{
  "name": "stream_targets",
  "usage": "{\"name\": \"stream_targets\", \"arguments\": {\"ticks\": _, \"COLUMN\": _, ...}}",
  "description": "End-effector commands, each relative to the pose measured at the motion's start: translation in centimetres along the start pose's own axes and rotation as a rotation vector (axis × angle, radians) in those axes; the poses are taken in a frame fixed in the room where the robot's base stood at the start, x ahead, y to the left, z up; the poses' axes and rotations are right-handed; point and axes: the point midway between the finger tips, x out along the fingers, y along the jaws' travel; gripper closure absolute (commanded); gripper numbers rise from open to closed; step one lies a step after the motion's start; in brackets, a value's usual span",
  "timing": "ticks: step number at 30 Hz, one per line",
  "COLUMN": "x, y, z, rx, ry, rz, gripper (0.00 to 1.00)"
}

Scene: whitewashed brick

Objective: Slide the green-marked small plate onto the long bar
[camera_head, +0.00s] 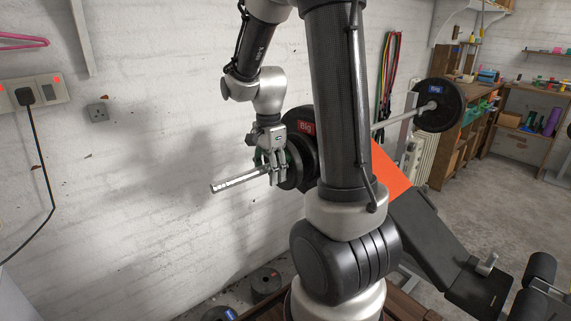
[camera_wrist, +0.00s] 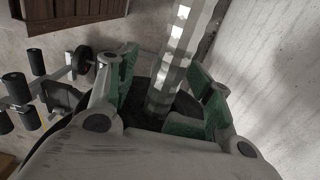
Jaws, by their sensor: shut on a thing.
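The long bar (camera_head: 232,182) juts out to the left in the head view, its bright end sleeve bare. A small dark plate (camera_head: 292,166) sits around the bar, right of my gripper and close to a larger plate with a red label (camera_head: 306,128). My gripper (camera_head: 270,170) is at the small plate, with its fingers on both sides of the bar. In the wrist view, the bar (camera_wrist: 181,45) runs between the green-padded fingers of my gripper (camera_wrist: 165,85) towards the dark plate (camera_wrist: 140,92). The fingers hide much of the plate, and I cannot make out its green mark.
Another large plate (camera_head: 440,105) is on the bar's far end. A bench with an orange-red pad (camera_head: 385,178) stands right of my arm. Loose plates (camera_head: 266,283) lie low by the whitewashed wall. Shelves (camera_head: 470,130) stand at the back right. The space around the bar's near end is clear.

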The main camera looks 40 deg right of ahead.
Motion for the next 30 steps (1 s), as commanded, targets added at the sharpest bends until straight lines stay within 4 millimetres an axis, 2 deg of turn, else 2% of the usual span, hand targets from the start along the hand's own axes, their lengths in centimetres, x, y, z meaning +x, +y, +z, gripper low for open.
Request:
{"name": "stream_targets", "arguments": {"ticks": 6, "x": -2.9, "y": -0.4, "z": -0.2, "rx": -0.003, "ry": 0.005, "rz": -0.016, "gripper": 0.68}}
{"name": "stream_targets", "arguments": {"ticks": 18, "x": -7.3, "y": -0.4, "z": -0.2, "rx": -0.003, "ry": 0.007, "rz": -0.017, "gripper": 0.68}}
{"name": "stream_targets", "arguments": {"ticks": 23, "x": -8.4, "y": -0.3, "z": -0.2, "rx": -0.003, "ry": 0.006, "rz": -0.016, "gripper": 0.68}}
{"name": "stream_targets", "arguments": {"ticks": 30, "x": -8.6, "y": -0.3, "z": -0.2, "rx": -0.002, "ry": 0.006, "rz": -0.015, "gripper": 0.68}}
